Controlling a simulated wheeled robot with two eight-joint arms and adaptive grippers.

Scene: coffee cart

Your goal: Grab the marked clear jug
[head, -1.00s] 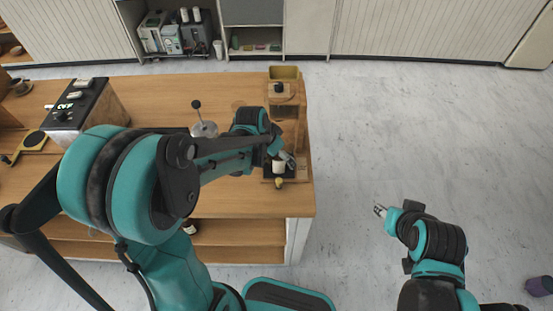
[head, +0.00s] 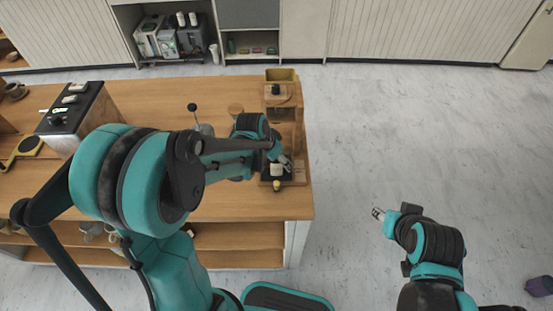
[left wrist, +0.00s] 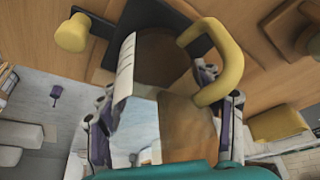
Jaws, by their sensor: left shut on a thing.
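The clear jug (left wrist: 170,65) has a white marked label (left wrist: 125,75) on its side and a yellow handle (left wrist: 232,62). It fills the middle of the left wrist view, between the fingers of my left gripper (left wrist: 165,110). The left gripper is shut on the jug's body. In the head view the left gripper (head: 284,163) is at the wooden stand near the counter's right end, and the label shows pale (head: 277,170) beside it. The jug is over a dark base (head: 269,179); contact is unclear. My right gripper (head: 378,213) is over the floor, away from the counter; its fingers are too small to judge.
The wooden stand (head: 299,135) rises close behind the jug, with a yellowish bin (head: 281,74) at its far end. A yellow knob (head: 277,187) sits at the base's front. A black machine (head: 78,112) stands on the counter's left.

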